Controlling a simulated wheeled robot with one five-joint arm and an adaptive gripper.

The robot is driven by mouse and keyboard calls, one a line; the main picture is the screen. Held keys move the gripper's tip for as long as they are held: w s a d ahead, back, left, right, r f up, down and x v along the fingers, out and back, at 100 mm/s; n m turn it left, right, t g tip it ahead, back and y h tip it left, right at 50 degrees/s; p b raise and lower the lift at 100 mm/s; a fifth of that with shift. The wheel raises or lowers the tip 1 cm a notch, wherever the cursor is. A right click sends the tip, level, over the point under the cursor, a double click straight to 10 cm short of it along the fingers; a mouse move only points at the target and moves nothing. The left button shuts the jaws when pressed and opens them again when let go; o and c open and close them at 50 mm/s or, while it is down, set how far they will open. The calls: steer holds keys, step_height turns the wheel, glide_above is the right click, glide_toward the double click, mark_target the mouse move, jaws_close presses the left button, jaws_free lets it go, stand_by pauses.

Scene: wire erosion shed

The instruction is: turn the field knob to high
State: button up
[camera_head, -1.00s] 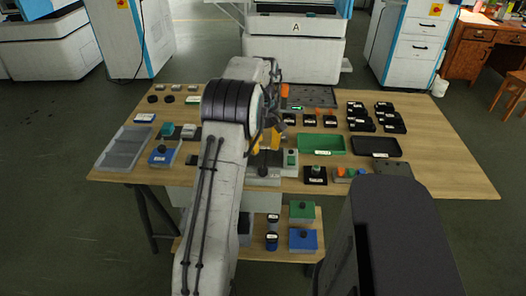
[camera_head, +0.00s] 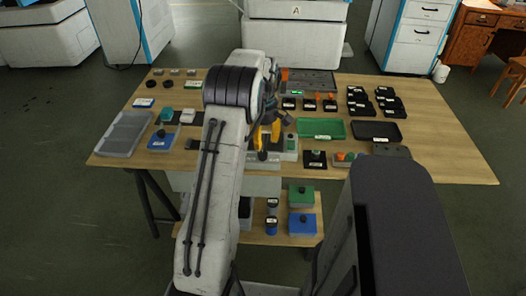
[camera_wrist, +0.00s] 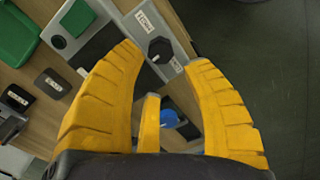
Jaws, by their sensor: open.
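A black faceted knob (camera_wrist: 160,49) sits on a grey panel (camera_wrist: 177,66) in the wrist view. In the head view my gripper (camera_head: 266,136) is over the grey unit (camera_head: 262,167) at the table's front edge, partly hidden by my arm.
A green button block (camera_head: 290,145) stands just right of the grey unit. A green tray (camera_head: 321,129) and black tray (camera_head: 376,131) lie farther right. A blue box with a black knob (camera_head: 161,138) is to the left. A lower shelf (camera_head: 265,238) carries more boxes.

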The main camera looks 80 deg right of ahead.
mark_target(263, 153)
steer(key=shift+f, duration=3.4)
steer(key=shift+o, duration=0.3)
jaws_close()
